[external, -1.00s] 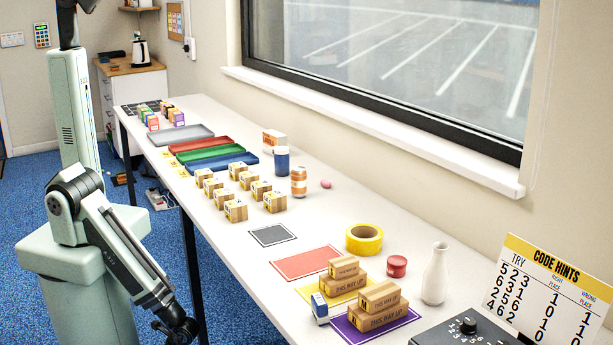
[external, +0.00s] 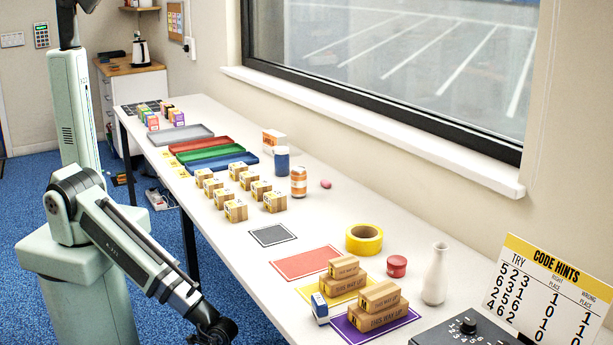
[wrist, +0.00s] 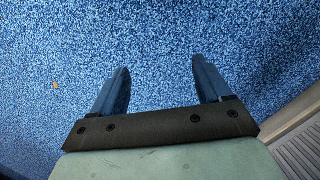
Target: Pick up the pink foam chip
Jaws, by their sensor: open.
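The pink foam chip (external: 326,184) is a small rounded pink piece on the white table, near its window-side edge, just right of an orange-and-white can. It stands clear of the things around it. My gripper (wrist: 158,82) is open and empty in the wrist view, with its two dark fingers apart over blue carpet. In the external view the end of my arm is low at the bottom, beside the table's front edge and far from the chip; the fingers do not show there. The chip is not in the wrist view.
The orange-and-white can (external: 299,182) and a blue can (external: 282,160) stand left of the chip. Several small cartons (external: 236,210) stand in front. A yellow tape roll (external: 364,239), a red jar (external: 396,266) and a white vase (external: 435,273) stand nearer. The window sill (external: 400,140) runs behind.

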